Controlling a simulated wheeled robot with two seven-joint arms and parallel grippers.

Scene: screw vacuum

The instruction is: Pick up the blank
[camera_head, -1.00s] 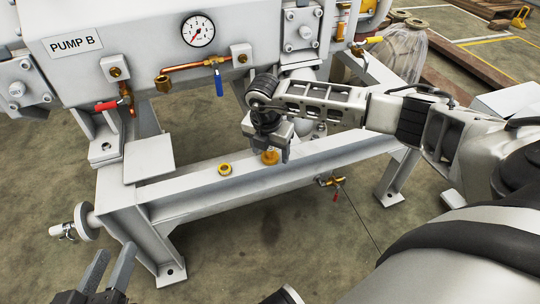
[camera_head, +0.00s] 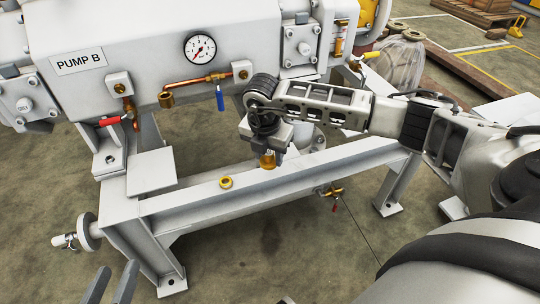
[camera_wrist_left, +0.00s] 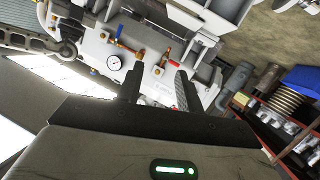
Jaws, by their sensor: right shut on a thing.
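My right gripper (camera_head: 266,150) is shut on a small brass piece (camera_head: 267,161), which looks like the blank. It holds the piece over the grey frame beam (camera_head: 300,172); the gap to the beam is hard to judge. A second brass piece, ring-shaped with a dark centre (camera_head: 226,182), sits on the beam to the left. My left gripper (camera_head: 112,284) is at the lower left edge of the head view, open and empty. Its two spread fingers also show in the left wrist view (camera_wrist_left: 156,88), with pump equipment beyond them.
The pump body with the PUMP B label (camera_head: 78,60) and a gauge (camera_head: 200,49) stands behind the beam. A copper pipe (camera_head: 200,82) with an open end, a blue valve handle (camera_head: 220,98) and a red handle (camera_head: 109,121) stick out above the beam. Floor in front is clear.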

